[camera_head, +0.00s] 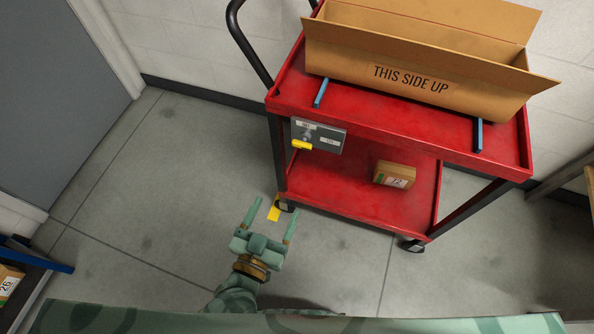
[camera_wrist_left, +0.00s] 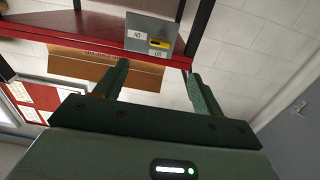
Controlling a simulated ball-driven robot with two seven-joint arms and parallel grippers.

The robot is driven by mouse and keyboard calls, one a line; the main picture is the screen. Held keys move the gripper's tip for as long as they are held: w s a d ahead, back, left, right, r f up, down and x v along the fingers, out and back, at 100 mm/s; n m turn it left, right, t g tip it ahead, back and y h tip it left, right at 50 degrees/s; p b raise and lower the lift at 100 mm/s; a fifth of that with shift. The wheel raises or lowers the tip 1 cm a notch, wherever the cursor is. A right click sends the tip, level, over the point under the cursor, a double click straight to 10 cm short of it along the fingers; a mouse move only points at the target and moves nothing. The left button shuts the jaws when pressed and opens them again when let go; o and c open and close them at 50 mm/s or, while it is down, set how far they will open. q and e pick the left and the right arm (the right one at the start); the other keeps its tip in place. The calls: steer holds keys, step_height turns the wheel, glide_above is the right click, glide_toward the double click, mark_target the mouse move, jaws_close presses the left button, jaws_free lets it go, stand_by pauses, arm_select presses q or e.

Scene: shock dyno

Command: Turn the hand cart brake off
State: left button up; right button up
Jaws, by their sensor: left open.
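The red hand cart (camera_head: 400,132) stands against the wall in the head view. A grey panel (camera_head: 332,147) with two white labels and a yellow lever handle (camera_head: 302,145) hangs below its top shelf, near the left end. The panel also shows in the wrist view (camera_wrist_left: 168,27), with the yellow handle (camera_wrist_left: 159,43) between the labels; one label seems to read ON upside down. My left gripper (camera_head: 275,207) is open and empty, below the panel and apart from it. Its two fingers also frame the wrist view (camera_wrist_left: 157,72). My right gripper is out of view.
A long open carton (camera_head: 345,65) lies on the cart's top shelf; a small box (camera_head: 394,174) is on the lower shelf. The black handle (camera_head: 240,38) rises at the left.

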arm_select(q)
steer(key=b, duration=0.1)
glide_toward(301, 147)
steer(key=shift+n+t+y, duration=0.3)
steer(key=b+x, duration=0.1)
steer(key=x, duration=0.1)
steer(key=b+x, duration=0.1)
steer(key=x, duration=0.2)
steer(key=b+x, duration=0.1)
steer(key=x, duration=0.1)
steer(key=shift+w+d+f, duration=0.1)
steer(key=shift+d+f, duration=0.1)
steer(key=shift+f, duration=0.05)
steer(key=shift+w+d+r, duration=0.1)
steer(key=shift+w+d, duration=0.05)
steer(key=shift+w, duration=0.4)
steer(key=c, duration=1)
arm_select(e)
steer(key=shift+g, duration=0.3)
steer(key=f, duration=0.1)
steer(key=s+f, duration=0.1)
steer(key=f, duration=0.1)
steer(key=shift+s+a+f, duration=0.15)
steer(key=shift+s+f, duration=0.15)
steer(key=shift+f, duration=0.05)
